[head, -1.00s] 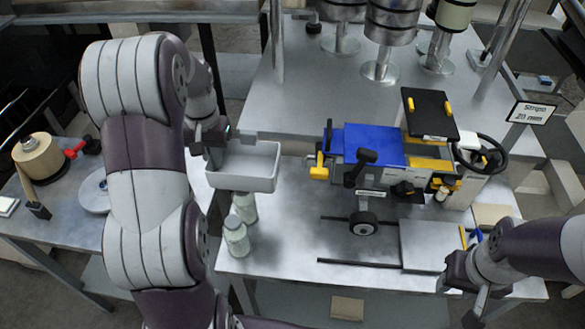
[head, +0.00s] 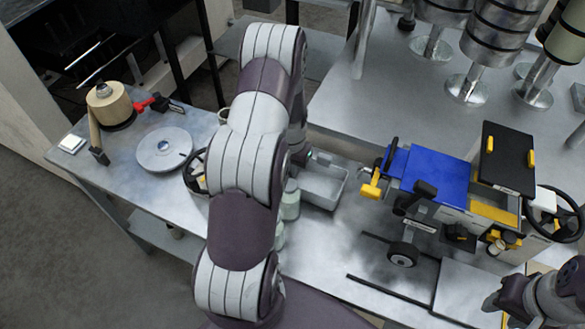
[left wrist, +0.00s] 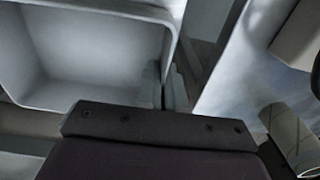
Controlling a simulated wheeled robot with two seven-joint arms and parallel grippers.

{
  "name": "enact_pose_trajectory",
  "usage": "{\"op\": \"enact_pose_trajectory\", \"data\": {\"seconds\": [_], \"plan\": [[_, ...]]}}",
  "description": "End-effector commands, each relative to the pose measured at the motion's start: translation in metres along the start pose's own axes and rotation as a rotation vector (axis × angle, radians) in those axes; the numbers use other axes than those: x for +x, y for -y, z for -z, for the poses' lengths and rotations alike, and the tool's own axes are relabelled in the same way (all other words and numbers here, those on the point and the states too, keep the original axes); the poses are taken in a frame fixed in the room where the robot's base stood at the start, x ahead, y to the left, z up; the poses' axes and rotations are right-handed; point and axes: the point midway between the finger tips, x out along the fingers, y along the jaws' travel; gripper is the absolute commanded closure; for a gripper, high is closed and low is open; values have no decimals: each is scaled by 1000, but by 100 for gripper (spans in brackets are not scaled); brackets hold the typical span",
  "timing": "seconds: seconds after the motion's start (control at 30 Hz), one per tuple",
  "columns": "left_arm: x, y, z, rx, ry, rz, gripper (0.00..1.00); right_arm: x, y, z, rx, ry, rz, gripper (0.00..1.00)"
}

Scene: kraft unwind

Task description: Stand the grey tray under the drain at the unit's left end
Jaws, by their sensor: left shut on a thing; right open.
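The grey tray (head: 334,190) is a shallow open box, level, left of the unit (head: 435,180). My left gripper (head: 303,160) is shut on its left wall, partly hidden by my arm in the head view. In the left wrist view the fingers (left wrist: 165,88) grip the wall of the tray (left wrist: 75,45). I cannot tell whether the tray touches the bench. The yellow drain tap (head: 371,184) sticks out at the unit's left end, with a small gap between it and the tray's right side. My right gripper (head: 493,302) is open, at the lower right.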

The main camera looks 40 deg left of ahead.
Motion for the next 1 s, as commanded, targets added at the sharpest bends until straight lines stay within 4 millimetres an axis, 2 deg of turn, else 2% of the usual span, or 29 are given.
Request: {"op": "enact_pose_trajectory", "data": {"seconds": [0.1,0.4,0.43,0.5,0.87,1.0], "plan": [[11,0,0,0,-1,0,100,-3,0,0,0,0,0,57],[15,0,1,0,-2,0,100,1,0,0,0,0,0,57],[14,0,1,0,-2,0,86,0,0,0,0,0,0,57],[13,0,1,0,-2,0,67,0,0,0,0,0,0,57],[8,0,1,0,-4,1,67,-1,0,0,0,0,0,57],[-14,0,2,0,-6,2,67,5,0,-1,0,0,0,57]]}}
